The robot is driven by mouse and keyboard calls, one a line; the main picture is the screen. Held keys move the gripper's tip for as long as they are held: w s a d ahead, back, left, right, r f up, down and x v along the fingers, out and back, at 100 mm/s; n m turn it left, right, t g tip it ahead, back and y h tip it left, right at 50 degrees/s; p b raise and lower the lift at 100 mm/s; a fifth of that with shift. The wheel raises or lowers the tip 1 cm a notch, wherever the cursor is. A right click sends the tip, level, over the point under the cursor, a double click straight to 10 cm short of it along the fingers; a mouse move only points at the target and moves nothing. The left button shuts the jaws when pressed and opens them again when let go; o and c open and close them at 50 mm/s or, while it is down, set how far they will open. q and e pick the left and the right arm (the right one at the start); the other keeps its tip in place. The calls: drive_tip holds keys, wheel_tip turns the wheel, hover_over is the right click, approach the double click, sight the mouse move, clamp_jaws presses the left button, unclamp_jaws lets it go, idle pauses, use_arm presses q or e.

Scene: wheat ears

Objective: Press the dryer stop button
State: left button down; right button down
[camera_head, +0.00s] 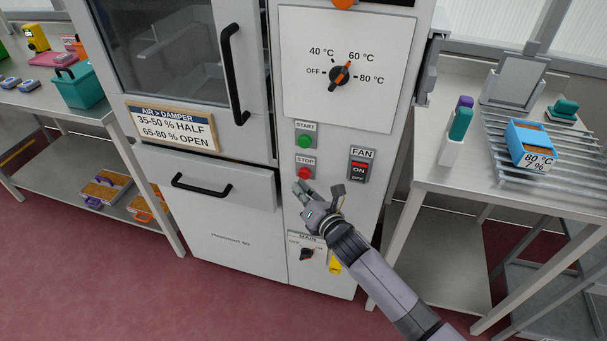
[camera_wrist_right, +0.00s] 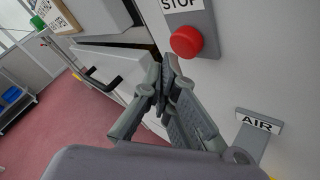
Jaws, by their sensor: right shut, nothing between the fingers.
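The dryer's red stop button (camera_head: 304,173) sits under a STOP label on the front panel, below the green start button (camera_head: 305,142). My right gripper (camera_head: 303,188) is shut and empty, with its fingertips just below the stop button in the head view. In the right wrist view the red stop button (camera_wrist_right: 187,41) is large, up and to the right of the shut fingertips (camera_wrist_right: 168,62). A gap shows between fingertips and button in that view; depth to the panel is hard to judge. My left gripper is not in view.
A fan switch (camera_head: 359,168) is right of the stop button, and a main switch (camera_head: 308,253) is below my gripper. A drawer with a black handle (camera_head: 203,187) is to the left. Tables stand on both sides, the right one bearing a blue box (camera_head: 530,142).

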drive_tip(key=s, duration=0.1)
drive_tip(key=s+a+p, duration=0.1)
drive_tip(key=s, duration=0.2)
drive_tip(key=shift+s+a+p, duration=0.25)
drive_tip(key=shift+s+p, duration=0.05)
drive_tip(key=shift+s, duration=0.1)
idle(0.8)
drive_tip(key=s+d+f+m+g+h, duration=0.2)
drive_tip(key=s+d+f+m, duration=0.25)
drive_tip(key=f, duration=0.55)
drive_tip(key=s+d+f+m+g+h, duration=0.15)
drive_tip(key=s+d+f+m, duration=0.35)
drive_tip(key=f, duration=0.6)
drive_tip(key=s+d+f+m+g+h, duration=0.2)
drive_tip(key=s+d+f+m+g, duration=0.15)
drive_tip(key=s+f+m, duration=0.5)
drive_tip(key=s+d+f+m+g, duration=0.2)
drive_tip(key=s+d+f+m, duration=0.1)
drive_tip(key=s, duration=0.8)
drive_tip(key=s+d+f+m+g+h, duration=0.1)
drive_tip(key=s+d+f+m, duration=0.3)
drive_tip(key=s, duration=0.7)
drive_tip(key=s+d+f+m+g+h, duration=0.1)
drive_tip(key=s+d+f+m+g, duration=0.2)
drive_tip(key=s+f+m, duration=0.3)
drive_tip(key=s+f, duration=0.4)
drive_tip(key=s, duration=0.1)
drive_tip(key=shift+d+g, duration=0.3)
drive_tip(key=shift+d, duration=0.1)
